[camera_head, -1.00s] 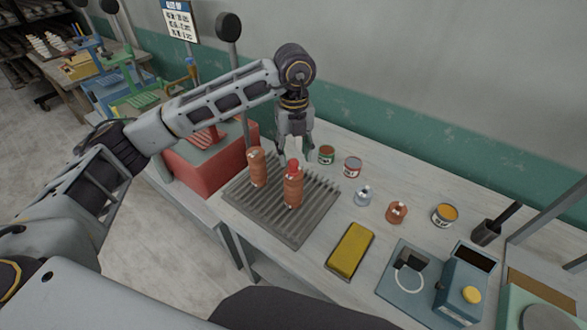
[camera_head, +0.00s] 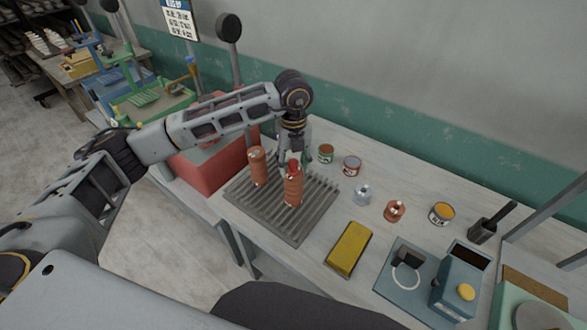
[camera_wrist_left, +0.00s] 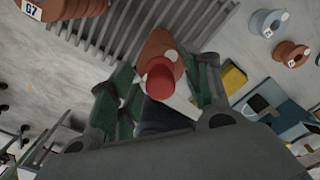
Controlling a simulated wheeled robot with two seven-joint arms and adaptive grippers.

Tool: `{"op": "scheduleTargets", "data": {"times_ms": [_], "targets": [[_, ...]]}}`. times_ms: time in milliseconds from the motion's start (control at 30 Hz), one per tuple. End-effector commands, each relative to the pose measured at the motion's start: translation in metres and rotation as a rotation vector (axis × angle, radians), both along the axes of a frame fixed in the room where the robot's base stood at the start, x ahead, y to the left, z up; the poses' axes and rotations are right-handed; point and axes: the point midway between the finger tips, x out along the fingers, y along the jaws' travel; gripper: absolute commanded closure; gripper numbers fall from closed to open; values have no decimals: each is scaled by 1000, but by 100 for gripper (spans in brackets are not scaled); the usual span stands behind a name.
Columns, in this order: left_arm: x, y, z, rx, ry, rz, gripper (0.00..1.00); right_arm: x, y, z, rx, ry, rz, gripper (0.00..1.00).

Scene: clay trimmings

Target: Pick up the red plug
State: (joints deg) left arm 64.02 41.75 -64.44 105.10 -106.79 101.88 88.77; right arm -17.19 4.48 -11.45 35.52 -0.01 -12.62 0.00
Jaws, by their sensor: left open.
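The red plug (camera_head: 293,166) sits in the top of an upright terracotta bottle (camera_head: 292,190) on the grey slatted rack (camera_head: 283,232). In the left wrist view the red plug (camera_wrist_left: 160,76) shows large in front of the terracotta bottle (camera_wrist_left: 162,48). My left gripper (camera_head: 296,157) is open, just behind and above the plug in the head view. In the left wrist view the fingers of my left gripper (camera_wrist_left: 163,86) stand on either side of the plug, and I see no grip on it. My right gripper is not in view.
A second terracotta bottle (camera_head: 257,167) stands on the rack to the left. Small cans (camera_head: 352,165) stand behind to the right. A yellow block (camera_head: 348,250) and a blue container (camera_head: 455,285) lie further right. A red box (camera_head: 208,165) is under my left arm.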

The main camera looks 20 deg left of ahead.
Motion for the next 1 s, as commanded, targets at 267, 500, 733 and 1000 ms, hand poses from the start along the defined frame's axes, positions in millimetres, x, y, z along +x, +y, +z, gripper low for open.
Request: {"op": "scheduleTargets", "data": {"times_ms": [267,500,733,1000], "targets": [[0,0,0,0,0,0,76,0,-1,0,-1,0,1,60],[0,0,0,0,0,0,100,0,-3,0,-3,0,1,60],[0,0,1,0,-1,0,100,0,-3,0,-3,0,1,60],[1,-1,19,-2,-3,-1,100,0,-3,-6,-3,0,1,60]]}}
